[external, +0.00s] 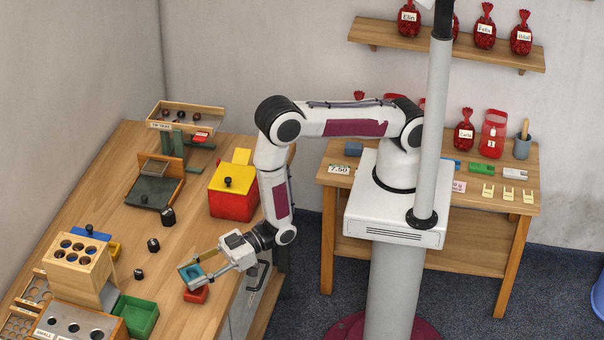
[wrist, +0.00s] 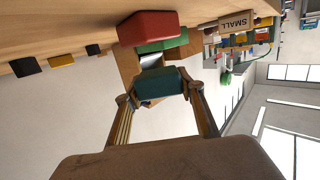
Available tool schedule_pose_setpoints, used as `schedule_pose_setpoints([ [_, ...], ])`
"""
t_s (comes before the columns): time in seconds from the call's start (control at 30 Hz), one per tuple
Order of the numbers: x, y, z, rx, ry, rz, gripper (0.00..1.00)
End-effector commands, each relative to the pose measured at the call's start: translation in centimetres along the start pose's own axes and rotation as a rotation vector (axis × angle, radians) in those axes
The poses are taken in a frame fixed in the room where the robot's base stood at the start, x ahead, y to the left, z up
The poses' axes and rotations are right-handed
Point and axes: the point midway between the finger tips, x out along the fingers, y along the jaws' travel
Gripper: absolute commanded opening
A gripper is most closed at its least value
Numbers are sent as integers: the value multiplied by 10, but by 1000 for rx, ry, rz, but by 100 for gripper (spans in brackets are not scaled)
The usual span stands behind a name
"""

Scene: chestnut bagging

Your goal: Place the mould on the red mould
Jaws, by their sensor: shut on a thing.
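My gripper (external: 192,271) is shut on a teal mould (external: 194,273), which sits between its fingers near the table's front edge. In the wrist view the teal mould (wrist: 160,86) is between the two fingertips (wrist: 158,94). The red mould (external: 196,295) lies on the wooden table, just below the held mould in the external view. It also shows in the wrist view (wrist: 148,27), where a gap appears between it and the teal mould. The fingers partly cover the teal mould in the external view.
A green tray (external: 138,315) stands left of the red mould, beside a sorting rack (external: 75,325) and a wooden block with holes (external: 78,262). Small dark pieces (external: 153,245) lie nearby. A red and yellow box (external: 233,195) stands behind my gripper.

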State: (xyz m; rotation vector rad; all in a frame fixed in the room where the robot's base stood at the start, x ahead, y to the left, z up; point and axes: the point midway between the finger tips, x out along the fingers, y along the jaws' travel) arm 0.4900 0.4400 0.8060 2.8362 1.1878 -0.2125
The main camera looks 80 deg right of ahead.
Motion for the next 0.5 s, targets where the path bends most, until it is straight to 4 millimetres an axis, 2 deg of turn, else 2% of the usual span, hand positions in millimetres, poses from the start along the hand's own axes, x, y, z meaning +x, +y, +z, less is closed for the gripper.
schedule_pose_setpoints([
  [0.2, 3, 0, 21, 0, -2, 0, 16],
  [0.5, 5, 0, 33, 0, 1, 0, 16],
])
